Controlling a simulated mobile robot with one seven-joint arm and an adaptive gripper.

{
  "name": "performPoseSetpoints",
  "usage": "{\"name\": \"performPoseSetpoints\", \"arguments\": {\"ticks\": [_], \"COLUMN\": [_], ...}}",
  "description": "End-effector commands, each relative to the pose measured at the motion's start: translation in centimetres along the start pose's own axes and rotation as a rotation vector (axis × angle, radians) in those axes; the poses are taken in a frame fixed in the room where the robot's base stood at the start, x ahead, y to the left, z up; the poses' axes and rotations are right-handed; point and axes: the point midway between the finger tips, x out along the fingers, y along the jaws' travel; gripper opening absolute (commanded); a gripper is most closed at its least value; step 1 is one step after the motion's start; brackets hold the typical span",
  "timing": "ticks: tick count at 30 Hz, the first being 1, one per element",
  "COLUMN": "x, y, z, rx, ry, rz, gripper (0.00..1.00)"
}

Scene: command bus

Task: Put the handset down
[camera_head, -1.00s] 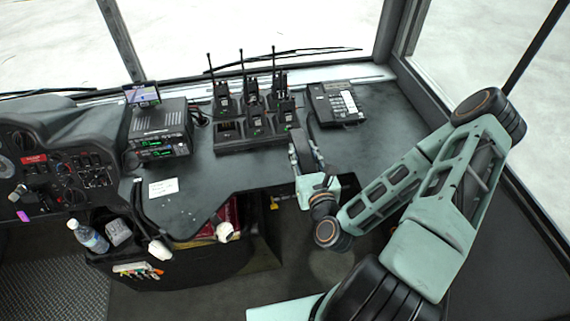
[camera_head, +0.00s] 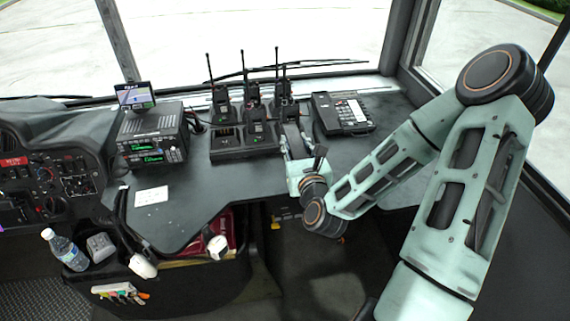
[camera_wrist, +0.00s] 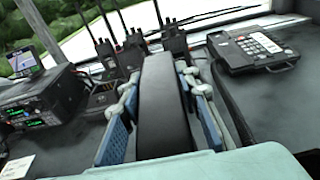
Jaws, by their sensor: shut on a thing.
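My gripper (camera_wrist: 163,118) is shut on the black handset (camera_wrist: 162,95), which stands between its blue finger pads in the wrist view. In the head view my gripper (camera_head: 296,147) is over the front part of the dashboard, just right of the radio charger and left of the desk phone. The black desk phone (camera_head: 342,113) sits on the dashboard, with its keypad and a white label strip showing. It also shows at the upper right of the wrist view (camera_wrist: 252,50), apart from the held handset. The handset's lower end is hidden.
A charger rack (camera_head: 230,153) with several antenna radios stands left of my gripper. A stacked radio unit (camera_head: 152,135) and a small screen (camera_head: 135,95) are farther left. White paper (camera_head: 151,196) lies on the dashboard. Bare dashboard (camera_head: 390,118) shows right of the phone.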

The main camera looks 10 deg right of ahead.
Motion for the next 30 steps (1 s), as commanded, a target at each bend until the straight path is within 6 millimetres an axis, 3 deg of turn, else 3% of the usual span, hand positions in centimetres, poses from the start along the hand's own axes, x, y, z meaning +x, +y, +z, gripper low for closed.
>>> {"name": "performPoseSetpoints", "arguments": {"ticks": [7,15,23,30], "x": [1.9,5.5,6.9,7.5], "y": [0.5,1.3,1.5,1.6], "z": [-1.0,-4.2,-5.5,-8.6], "rx": [0.001,0.002,0.002,0.001], "ry": [-0.004,-0.001,-0.001,0.0], "rz": [0.001,0.002,0.001,0.001], "gripper": [0.01,0.01,0.01,0.01]}}
